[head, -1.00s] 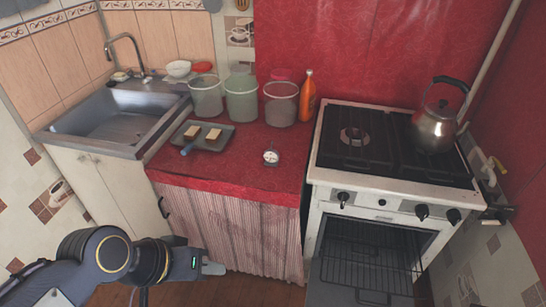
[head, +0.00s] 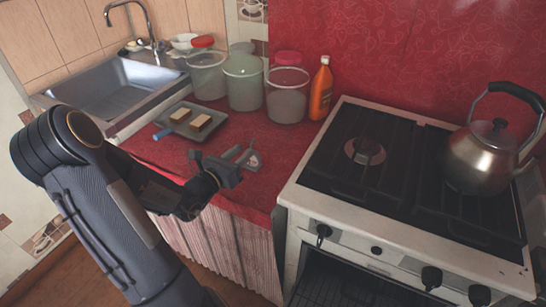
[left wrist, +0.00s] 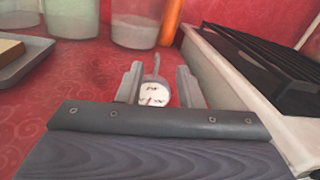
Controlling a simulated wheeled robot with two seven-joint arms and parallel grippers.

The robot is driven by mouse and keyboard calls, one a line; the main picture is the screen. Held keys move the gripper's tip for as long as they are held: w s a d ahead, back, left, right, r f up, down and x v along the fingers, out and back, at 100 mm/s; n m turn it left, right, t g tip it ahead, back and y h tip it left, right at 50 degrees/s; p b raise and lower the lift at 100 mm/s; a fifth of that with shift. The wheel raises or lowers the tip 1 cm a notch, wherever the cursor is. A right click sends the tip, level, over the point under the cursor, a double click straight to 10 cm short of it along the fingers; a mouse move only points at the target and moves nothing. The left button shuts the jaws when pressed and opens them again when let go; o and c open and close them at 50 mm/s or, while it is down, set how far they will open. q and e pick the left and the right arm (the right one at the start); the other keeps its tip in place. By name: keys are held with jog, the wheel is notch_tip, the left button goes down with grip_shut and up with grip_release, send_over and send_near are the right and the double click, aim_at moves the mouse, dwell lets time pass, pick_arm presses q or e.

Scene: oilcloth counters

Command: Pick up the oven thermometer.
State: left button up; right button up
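The oven thermometer (head: 254,161) has a round white dial and lies on the red counter, left of the stove. In the left wrist view its dial (left wrist: 154,95) shows between the two fingers, with a grey loop above it. My left gripper (head: 243,155) is open at the thermometer, its fingers low over the counter. In the left wrist view the fingers of my left gripper (left wrist: 159,78) stand apart, with a small gap beside the dial on the right. Whether a finger touches it I cannot tell. My right gripper is not in view.
A grey tray (head: 176,127) with two bread-like pieces lies left of the thermometer. Several tubs, including a green one (head: 244,85), and an orange bottle (head: 321,90) stand behind. The stove (head: 300,207) edges the right side, with a kettle (head: 482,160). A sink (head: 110,95) is left.

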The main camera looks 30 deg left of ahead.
pick_arm(q)
jog(key=shift+w+a+f+n+y, duration=0.2)
jog(key=shift+w+a+n+y, duration=0.1)
jog(key=shift+y, duration=0.1)
jog(key=w, duration=0.7)
jog(key=shift+w+d+r, duration=0.1)
jog(key=shift+d+r, duration=0.05)
jog(key=shift+r, duration=0.05)
grip_shut()
